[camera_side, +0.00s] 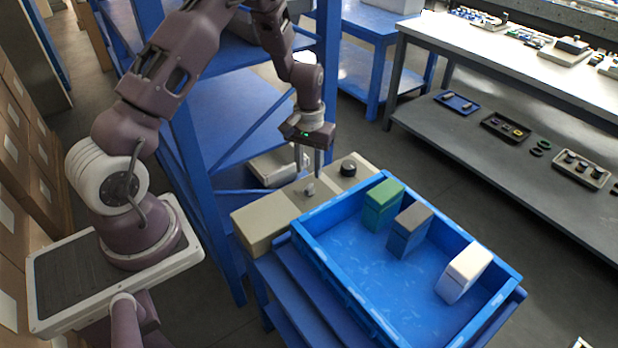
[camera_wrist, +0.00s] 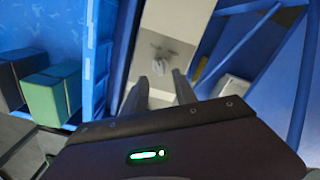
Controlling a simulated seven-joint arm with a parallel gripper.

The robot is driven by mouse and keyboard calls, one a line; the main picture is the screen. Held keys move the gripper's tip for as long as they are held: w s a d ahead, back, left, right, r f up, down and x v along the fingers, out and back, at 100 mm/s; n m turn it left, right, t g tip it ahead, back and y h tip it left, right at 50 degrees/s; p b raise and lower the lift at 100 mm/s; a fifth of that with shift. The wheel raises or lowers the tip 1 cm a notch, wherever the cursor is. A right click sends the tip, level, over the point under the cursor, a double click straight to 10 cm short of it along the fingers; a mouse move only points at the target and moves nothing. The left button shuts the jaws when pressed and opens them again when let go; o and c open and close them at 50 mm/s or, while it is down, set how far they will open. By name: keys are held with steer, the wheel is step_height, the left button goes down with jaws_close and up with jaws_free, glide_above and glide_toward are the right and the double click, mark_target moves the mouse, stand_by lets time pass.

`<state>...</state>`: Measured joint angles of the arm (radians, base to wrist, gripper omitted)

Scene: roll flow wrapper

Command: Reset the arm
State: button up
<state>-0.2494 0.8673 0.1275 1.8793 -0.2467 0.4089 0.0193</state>
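My gripper (camera_side: 308,165) hangs fingers-down above the beige box (camera_side: 262,226) beside the blue bin. The two fingers are apart, with nothing seen between them. A black round knob (camera_side: 348,169) sits farther right on the beige box.
The blue bin (camera_side: 345,313) holds a green block (camera_side: 383,205), a grey-brown block (camera_side: 408,231) and a white block (camera_side: 462,272). Blue shelving (camera_side: 194,165) stands close behind my gripper. A grey workbench (camera_side: 480,75) with small parts is at the right.

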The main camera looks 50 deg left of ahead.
steer(key=shift+r, duration=0.85)
steer(key=s+d+r+m+t, duration=0.1)
steer(key=s+d+r, duration=0.15)
steer(key=r, duration=0.45)
steer(key=s+d+r+m+t, duration=0.1)
steer(key=s+d+r, duration=0.15)
steer(key=r, duration=0.35)
steer(key=s+d+r+m+t, duration=0.1)
steer(key=d+r, duration=0.3)
steer(key=r, duration=0.3)
steer(key=s+d+r+m+t, duration=0.1)
steer(key=s+d+r, duration=0.1)
steer(key=s, duration=0.7)
steer(key=s+d+r+m+t, duration=0.1)
steer(key=s+r, duration=0.4)
steer(key=s, duration=0.5)
steer(key=shift+d+r+m+t, duration=0.2)
steer(key=shift+d+m+t, duration=0.1)
steer(key=shift+d+m, duration=0.4)
steer(key=shift+d, duration=0.1)
